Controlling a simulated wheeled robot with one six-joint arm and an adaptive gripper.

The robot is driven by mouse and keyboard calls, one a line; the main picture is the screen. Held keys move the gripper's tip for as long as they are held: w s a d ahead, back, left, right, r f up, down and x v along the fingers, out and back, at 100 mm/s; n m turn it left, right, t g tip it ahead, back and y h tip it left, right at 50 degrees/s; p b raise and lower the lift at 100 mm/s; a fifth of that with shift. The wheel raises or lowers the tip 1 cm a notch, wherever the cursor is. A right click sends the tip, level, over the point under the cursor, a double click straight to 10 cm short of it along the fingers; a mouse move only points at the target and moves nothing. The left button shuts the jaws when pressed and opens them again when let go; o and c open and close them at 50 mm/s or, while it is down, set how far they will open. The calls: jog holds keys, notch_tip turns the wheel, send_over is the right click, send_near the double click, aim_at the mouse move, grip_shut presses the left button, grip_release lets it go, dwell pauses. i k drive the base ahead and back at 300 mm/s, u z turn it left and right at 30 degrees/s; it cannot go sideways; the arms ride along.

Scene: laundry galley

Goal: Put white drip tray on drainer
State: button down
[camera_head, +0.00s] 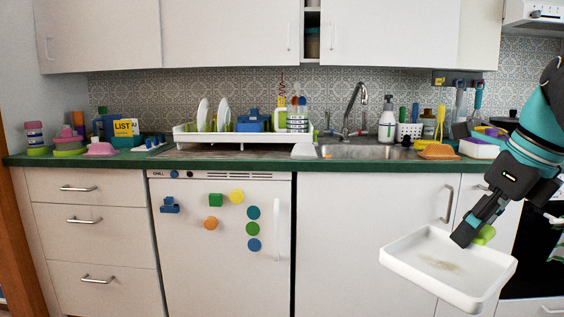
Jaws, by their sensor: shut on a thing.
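A white drip tray (402,255) with a raised rim and a brownish stain on its floor hangs in front of the lower cabinets at the right. My gripper (468,236) is shut on its upper right edge, beside a small green part, and holds it tilted in the air below counter height. The drainer (205,137) is a white rack on the counter, left of the sink. It holds white plates, a blue item and several upright utensils. The gripper's fingertips are partly hidden.
The green-edged counter (240,162) is crowded at both ends. The sink (365,152) with a tall faucet (353,110) is right of the drainer. A white soap bottle (387,122) and a utensil holder stand behind it. Upper cabinets (225,35) hang above.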

aim_at(260, 156)
jog(key=u, duration=1.4)
jog(key=i, duration=2.75)
jog(key=z, duration=2.6)
